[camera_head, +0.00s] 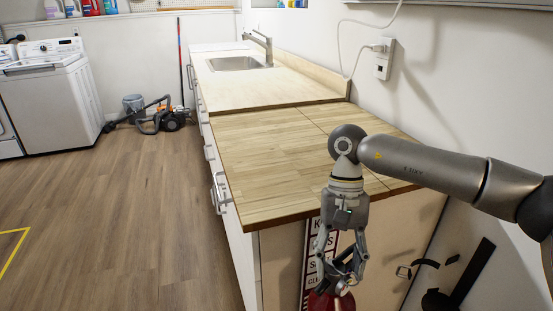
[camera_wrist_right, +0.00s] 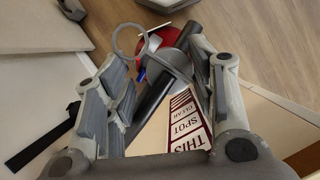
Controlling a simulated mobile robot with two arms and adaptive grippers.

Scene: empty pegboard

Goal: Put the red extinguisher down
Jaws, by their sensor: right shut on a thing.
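The red extinguisher (camera_head: 328,303) shows only in part at the bottom edge of the head view, below my right gripper (camera_head: 340,280). In the right wrist view its red body (camera_wrist_right: 157,37) is beyond the fingers, with a grey ring and a dark handle near it. My right gripper is shut on the extinguisher's top part, in front of the counter's end panel. The extinguisher's base is out of the head view, so I cannot tell if it touches the floor. My left gripper is not in view.
A wood-topped counter (camera_head: 260,150) stands behind the gripper, with a red and white sign (camera_head: 311,265) by its end panel. Black parts (camera_head: 470,275) are at the lower right. A vacuum cleaner (camera_head: 165,118) and washer (camera_head: 50,100) stand far left. The wooden floor (camera_head: 130,220) is clear.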

